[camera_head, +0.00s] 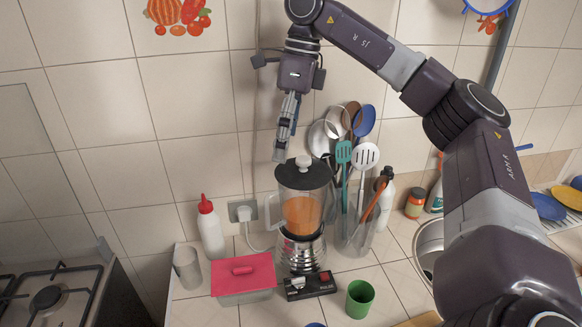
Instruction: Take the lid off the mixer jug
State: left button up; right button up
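The mixer jug (300,212) stands upright on its silver base (301,254) on the counter, with orange contents showing through its clear wall. Its dark lid (292,178) with a grey knob (303,161) sits on top. My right gripper (280,155) points down from above, its tips just left of the knob and slightly higher in the picture. I see its fingers edge-on, so the gap between them is hidden. I cannot tell whether it touches the knob; nothing is visibly held. My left gripper is not in view.
A clear holder of utensils (357,238) stands close right of the jug. A red-capped white bottle (210,230), a red-lidded box (243,290) and a glass (187,267) are to the left. A green cup (360,299) stands in front. The tiled wall is close behind.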

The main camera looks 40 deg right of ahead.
aim_at(304, 158)
jog(key=d, duration=0.1)
jog(key=d+h, duration=0.1)
jog(key=d, duration=0.1)
jog(key=d+h, duration=0.1)
jog(key=d, duration=0.1)
jog(key=shift+s+d+r, duration=0.2)
jog(key=shift+s+r, duration=0.1)
jog(key=shift+r, duration=0.1)
notch_tip(304, 158, down, 2)
jog(key=shift+s+f+b, duration=0.1)
jog(key=shift+f+b, duration=0.05)
jog(key=shift+b, duration=0.45)
jog(key=f, duration=0.2)
jog(key=f+b, duration=0.1)
jog(key=shift+w+a+f, duration=0.15)
jog(key=shift+w+f, duration=0.15)
jog(key=shift+f, duration=0.3)
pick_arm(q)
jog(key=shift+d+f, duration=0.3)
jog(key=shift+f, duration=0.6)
pick_arm(e)
jog(key=shift+f, duration=0.5)
